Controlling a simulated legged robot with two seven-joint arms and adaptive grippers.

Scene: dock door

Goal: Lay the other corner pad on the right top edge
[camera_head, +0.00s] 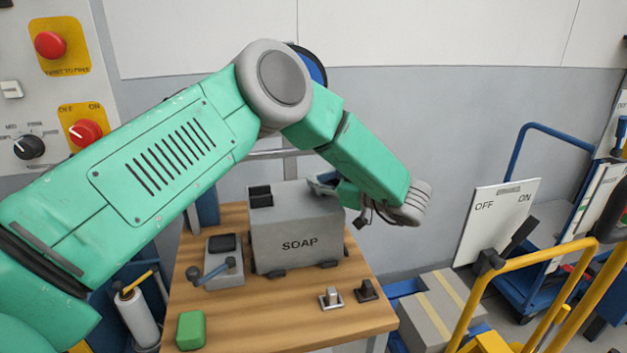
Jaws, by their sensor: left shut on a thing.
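A grey box marked SOAP (297,235) stands on the wooden table (285,312). A black corner pad (260,197) sits on its left top edge. My left arm reaches over from the left and bends down behind the box's right side. My left gripper (338,188) is at the right top edge of the box, shut on a dark piece (322,179), which looks like the other corner pad. Green arm links and the wrist partly hide it, so I cannot tell whether the pad touches the edge. My right gripper is not in view.
A grey device with a blue lever (216,268), a green block (191,330) and two small clamp-like parts (331,298) are on the table. A carton (432,309) and a yellow rail (530,262) are at right. A control panel (42,85) is at upper left.

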